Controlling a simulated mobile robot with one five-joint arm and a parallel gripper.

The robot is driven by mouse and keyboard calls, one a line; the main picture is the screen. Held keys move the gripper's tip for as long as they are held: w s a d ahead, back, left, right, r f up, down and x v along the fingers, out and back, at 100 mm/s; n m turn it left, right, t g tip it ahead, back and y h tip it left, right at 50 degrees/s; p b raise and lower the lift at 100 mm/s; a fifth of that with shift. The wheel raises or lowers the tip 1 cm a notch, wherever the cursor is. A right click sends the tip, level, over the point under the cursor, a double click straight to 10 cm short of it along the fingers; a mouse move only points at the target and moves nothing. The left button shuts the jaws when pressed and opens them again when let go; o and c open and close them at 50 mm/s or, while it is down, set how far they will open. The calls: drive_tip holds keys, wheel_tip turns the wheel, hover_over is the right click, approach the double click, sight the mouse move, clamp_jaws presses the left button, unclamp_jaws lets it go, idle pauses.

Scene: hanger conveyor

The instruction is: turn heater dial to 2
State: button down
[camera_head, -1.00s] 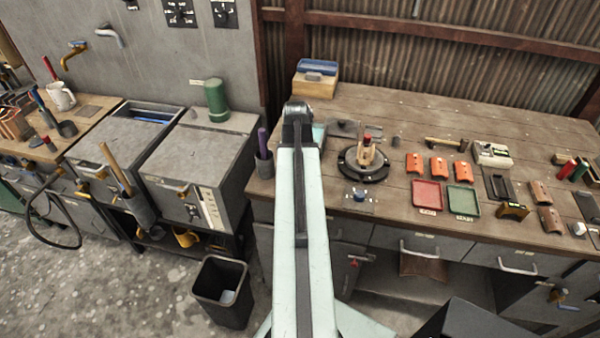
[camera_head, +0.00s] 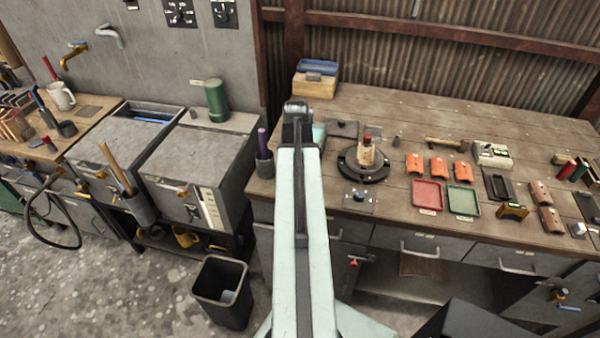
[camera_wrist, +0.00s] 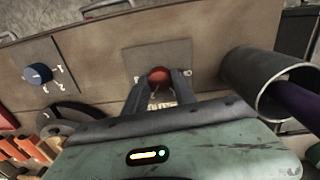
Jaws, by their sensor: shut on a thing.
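A red round knob (camera_wrist: 158,75) sits on a square grey plate (camera_wrist: 130,57) in the wrist view. My gripper (camera_wrist: 159,84) is shut on the red knob, with one finger on each side. Small pale marks show on the plate on both sides of the knob, too small to read. A label below the knob is partly hidden by my gripper. A blue dial (camera_wrist: 38,73) on another plate at the left has the numerals 1 and 2 beside it; it also shows in the head view (camera_head: 359,195). My arm hides the red knob and gripper fingertips in the head view.
A metal cup (camera_wrist: 262,78) with a purple-handled tool stands close to my gripper at the right of the wrist view. In the head view a black round fixture (camera_head: 362,169), a red tray (camera_head: 427,194) and a green tray (camera_head: 462,200) lie on the wooden bench (camera_head: 400,105).

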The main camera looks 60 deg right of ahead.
drive_tip(key=c, duration=1)
unclamp_jaws()
drive_tip(key=shift+s, duration=0.15)
drive_tip(key=shift+c, duration=0.2)
drive_tip(key=r+p, duration=0.8)
drive_tip(key=shift+w, duration=0.25)
drive_tip(key=shift+f, duration=0.15)
